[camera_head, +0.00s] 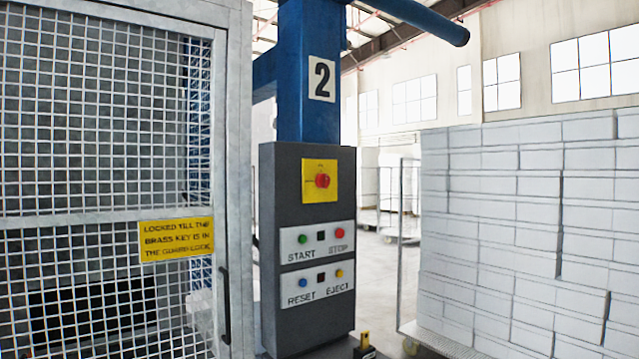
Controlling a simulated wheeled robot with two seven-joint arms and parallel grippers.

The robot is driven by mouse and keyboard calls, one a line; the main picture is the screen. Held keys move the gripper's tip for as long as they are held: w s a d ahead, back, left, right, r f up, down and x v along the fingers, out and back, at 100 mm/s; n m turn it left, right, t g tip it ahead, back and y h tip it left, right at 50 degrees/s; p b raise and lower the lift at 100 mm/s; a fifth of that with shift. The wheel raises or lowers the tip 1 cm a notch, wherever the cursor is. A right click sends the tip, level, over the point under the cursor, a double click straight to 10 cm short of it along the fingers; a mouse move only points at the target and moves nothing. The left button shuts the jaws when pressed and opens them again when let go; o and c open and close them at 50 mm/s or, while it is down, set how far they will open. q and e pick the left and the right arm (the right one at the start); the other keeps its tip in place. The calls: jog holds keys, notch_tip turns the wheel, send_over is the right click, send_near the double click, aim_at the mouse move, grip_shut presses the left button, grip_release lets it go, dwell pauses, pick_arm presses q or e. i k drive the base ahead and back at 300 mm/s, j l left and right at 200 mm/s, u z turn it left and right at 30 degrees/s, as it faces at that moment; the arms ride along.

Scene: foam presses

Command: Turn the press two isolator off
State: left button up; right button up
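The press two isolator is a red rotary knob (322,181) on a yellow plate (320,194), high on a dark grey control cabinet (307,240). A dark mark shows on the plate to the left of the knob; the knob's setting is too small to read. The blue column (308,115) above the cabinet carries a white plate with the number 2 (321,79). Neither of my grippers is in view, and nothing touches the knob.
Below are START, STOP, RESET and EJECT buttons (318,261). A mesh guard with a handle (225,306) and yellow sign (177,239) stands left. Stacked white blocks (500,220) stand right. A small black-and-yellow item (364,343) shows at the bottom edge. The cabinet front looks unobstructed.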

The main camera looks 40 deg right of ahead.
aim_at(322, 181)
jog(key=i+l, duration=0.1)
jog(key=l, duration=0.3)
jog(key=i+l, duration=0.1)
jog(key=l, duration=0.3)
jog(key=i+l, duration=0.1)
jog(key=l, duration=0.35)
jog(key=i+l, duration=0.15)
jog(key=l, duration=0.25)
jog(key=i+l, duration=0.1)
jog(key=l, duration=0.3)
